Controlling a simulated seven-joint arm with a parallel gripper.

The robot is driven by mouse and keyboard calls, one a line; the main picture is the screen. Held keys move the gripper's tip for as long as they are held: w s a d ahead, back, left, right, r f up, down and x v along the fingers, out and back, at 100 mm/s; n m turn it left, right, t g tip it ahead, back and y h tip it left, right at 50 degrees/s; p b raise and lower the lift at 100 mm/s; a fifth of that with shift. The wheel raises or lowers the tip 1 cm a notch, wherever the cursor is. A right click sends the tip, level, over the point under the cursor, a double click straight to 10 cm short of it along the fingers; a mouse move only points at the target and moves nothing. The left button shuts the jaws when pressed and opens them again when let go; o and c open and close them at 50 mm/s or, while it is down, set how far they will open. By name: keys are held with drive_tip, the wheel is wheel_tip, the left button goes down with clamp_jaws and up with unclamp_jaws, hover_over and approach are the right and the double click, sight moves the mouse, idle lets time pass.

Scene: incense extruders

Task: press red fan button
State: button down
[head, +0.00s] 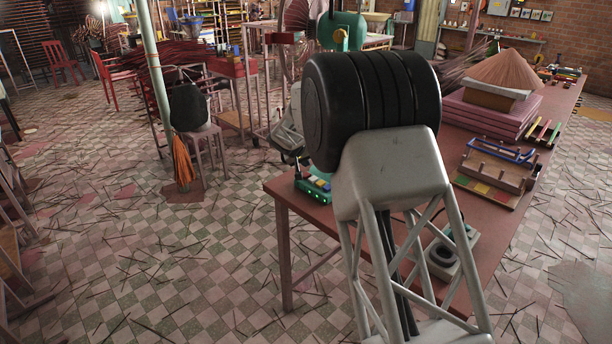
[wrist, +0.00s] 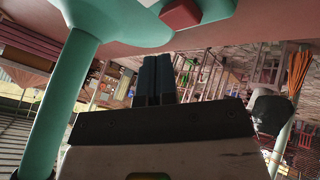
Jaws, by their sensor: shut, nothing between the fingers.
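The teal fan base (head: 315,187) sits on the red-brown table, partly hidden behind my arm in the head view. It shows small green spots on its front edge. In the wrist view, which looks upside down, the teal base (wrist: 140,28) is at the top with a red block-shaped button (wrist: 182,14) on it. The teal fan post (wrist: 58,100) runs down the left side. My gripper (wrist: 160,58) is shut and empty, its dark fingertips close to the base's edge; I cannot tell whether they touch. In the head view my gripper (head: 300,162) is mostly hidden just above the base.
The table (head: 283,190) extends back right. A wooden rack (head: 500,168), stacked pink boards (head: 490,118) and a grey device with a dark ring (head: 443,255) stand on it. A stool with a black bag (head: 190,108) is on the floor to the left.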

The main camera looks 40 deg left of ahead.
sight(306, 174)
drive_tip(key=shift+f, duration=0.7)
drive_tip(key=shift+f, duration=0.9)
idle(2.6)
drive_tip(key=shift+r, duration=0.1)
idle(0.4)
drive_tip(key=shift+r, duration=0.75)
drive_tip(key=shift+r, duration=0.15)
drive_tip(key=shift+r, duration=2.4)
